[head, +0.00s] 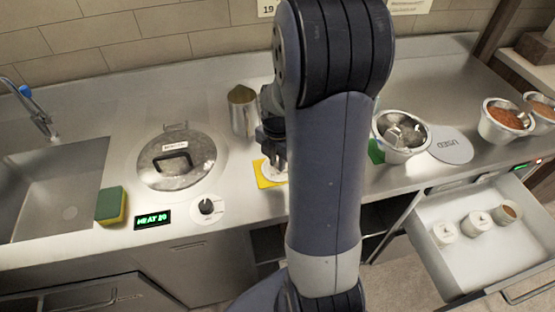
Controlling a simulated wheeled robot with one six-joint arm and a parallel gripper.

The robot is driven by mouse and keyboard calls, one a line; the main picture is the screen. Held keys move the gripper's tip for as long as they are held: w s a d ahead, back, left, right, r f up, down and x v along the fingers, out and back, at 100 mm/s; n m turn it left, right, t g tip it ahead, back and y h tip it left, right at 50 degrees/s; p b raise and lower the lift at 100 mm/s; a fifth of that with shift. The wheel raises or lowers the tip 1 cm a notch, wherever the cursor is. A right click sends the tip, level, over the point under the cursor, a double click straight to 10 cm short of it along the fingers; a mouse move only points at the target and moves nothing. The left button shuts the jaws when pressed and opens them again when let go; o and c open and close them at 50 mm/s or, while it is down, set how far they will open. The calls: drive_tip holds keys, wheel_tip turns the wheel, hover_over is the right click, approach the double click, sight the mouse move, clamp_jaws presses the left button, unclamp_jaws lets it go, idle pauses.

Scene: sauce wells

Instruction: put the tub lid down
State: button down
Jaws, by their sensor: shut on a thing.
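My gripper (273,158) is at the middle of the counter, partly covered by my arm. It is shut on a small white thing (274,176), which looks like the tub lid. The lid is at or just above a yellow square (264,180) on the counter. I cannot tell whether it touches the square. An open tub (508,211) with brown contents stands in the open drawer at right. Two white tubs (478,221) (445,232) with lids stand beside it.
A lidded round well (176,160), a sponge (111,205) and a knob (207,207) are at left. A metal jug (242,110) stands behind my gripper. A metal pot (401,136) and a grey "USED" disc (450,145) are at right. The drawer (455,268) juts out at front right.

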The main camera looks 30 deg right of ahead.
drive_tip(key=shift+f, duration=0.2)
drive_tip(key=c, duration=1.8)
unclamp_jaws()
drive_tip(key=shift+f, duration=0.1)
drive_tip(key=o, duration=0.5)
wheel_tip(320, 180, up, 12)
drive_tip(key=shift+r, duration=0.25)
drive_tip(key=shift+f, duration=0.1)
drive_tip(key=shift+f, duration=4.5)
drive_tip(key=shift+f, duration=0.15)
